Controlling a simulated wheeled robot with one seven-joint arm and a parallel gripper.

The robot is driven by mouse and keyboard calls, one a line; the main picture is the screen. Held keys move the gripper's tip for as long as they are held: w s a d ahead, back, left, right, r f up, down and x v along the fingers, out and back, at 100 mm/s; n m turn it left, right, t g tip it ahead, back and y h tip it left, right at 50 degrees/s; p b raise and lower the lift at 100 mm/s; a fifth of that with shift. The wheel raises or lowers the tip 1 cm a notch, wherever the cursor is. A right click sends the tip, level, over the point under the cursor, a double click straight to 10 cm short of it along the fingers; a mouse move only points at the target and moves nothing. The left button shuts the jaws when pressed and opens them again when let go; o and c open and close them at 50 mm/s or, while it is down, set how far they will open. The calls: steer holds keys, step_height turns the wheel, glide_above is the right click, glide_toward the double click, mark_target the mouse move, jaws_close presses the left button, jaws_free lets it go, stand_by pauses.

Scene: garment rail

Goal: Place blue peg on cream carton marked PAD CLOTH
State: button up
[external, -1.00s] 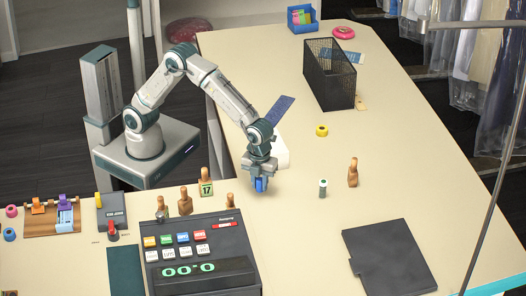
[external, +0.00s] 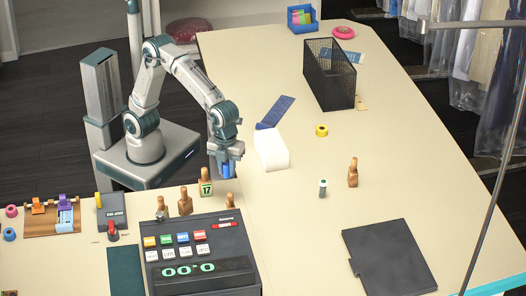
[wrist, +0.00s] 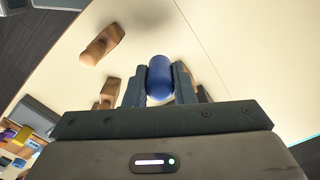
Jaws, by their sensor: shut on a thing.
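My gripper (external: 224,174) is shut on the blue peg (external: 227,170), above the counter just behind the wooden stand with the 17 tag. In the wrist view the rounded blue peg (wrist: 160,78) sits between the two dark fingers of my gripper (wrist: 160,90). A white to cream block-like thing (external: 271,150) lies on the counter to the right of my gripper, apart from it. It may be the carton, but no PAD CLOTH lettering can be read on it.
A dark blue flat strip (external: 276,111) lies behind the white thing. The wooden stand with the 17 tag (external: 206,187) and the dark register (external: 200,252) are close in front. A black mesh holder (external: 330,76) stands further back.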

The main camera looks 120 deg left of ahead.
steer(key=s+a+r+n, duration=0.2)
steer(key=a+r+n, duration=0.2)
steer(key=a+n, duration=0.4)
steer(key=s+a+r+n, duration=0.1)
steer(key=a+r+n, duration=0.2)
steer(key=a+n, duration=0.45)
steer(key=p, duration=0.2)
glide_above(271, 141)
step_height(271, 141, down, 6)
steer(key=shift+w+d+f, duration=0.1)
steer(key=shift+f, duration=0.15)
steer(key=shift+f+p, duration=0.3)
steer(key=shift+f, duration=1.8)
steer(key=shift+f, duration=0.2)
steer(key=o, duration=1)
steer(key=shift+r, duration=0.15)
